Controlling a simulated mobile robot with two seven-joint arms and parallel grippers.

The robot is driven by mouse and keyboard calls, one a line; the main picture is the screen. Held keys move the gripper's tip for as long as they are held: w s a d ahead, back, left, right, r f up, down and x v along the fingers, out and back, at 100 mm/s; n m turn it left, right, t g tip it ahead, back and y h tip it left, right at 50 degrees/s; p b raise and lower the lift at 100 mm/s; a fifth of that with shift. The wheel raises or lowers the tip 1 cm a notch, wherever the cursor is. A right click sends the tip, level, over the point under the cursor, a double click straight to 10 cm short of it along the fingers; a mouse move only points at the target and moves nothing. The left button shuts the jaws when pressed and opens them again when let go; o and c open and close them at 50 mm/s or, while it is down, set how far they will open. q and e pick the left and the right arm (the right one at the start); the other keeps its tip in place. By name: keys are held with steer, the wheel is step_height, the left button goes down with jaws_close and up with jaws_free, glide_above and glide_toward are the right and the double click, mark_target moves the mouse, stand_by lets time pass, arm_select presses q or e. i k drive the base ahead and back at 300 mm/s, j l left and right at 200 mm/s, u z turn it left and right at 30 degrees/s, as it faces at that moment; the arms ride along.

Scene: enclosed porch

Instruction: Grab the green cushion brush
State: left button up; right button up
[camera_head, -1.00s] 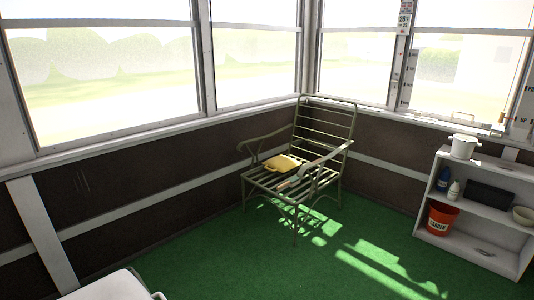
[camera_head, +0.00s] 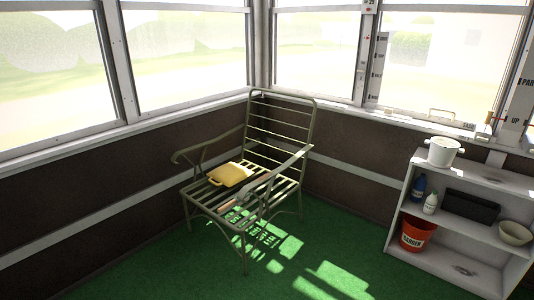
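No clearly green brush can be made out. A small pale brownish item (camera_head: 229,206) lies at the front of the slatted seat of the metal chair (camera_head: 283,127); it is too small to tell whether it is a brush. A yellow, cushion-like object (camera_head: 230,174) lies farther back on the same seat, with a small loop at its left side. The near armrest hides part of the seat's right side. Neither of my grippers is in view.
A white shelf unit (camera_head: 405,222) stands at right, with a white pot (camera_head: 442,153) on top and bottles, a dark box (camera_head: 470,207), a bowl (camera_head: 515,233) and an orange bucket (camera_head: 416,235) inside. Green floor (camera_head: 150,270) is clear in front of the chair.

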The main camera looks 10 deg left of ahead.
mark_target(235, 201)
steer(key=i+j+u, duration=0.2)
steer(key=i+u, duration=0.7)
steer(key=i+l+u, duration=0.1)
steer(key=i+u, duration=0.35)
steer(key=i, duration=0.1)
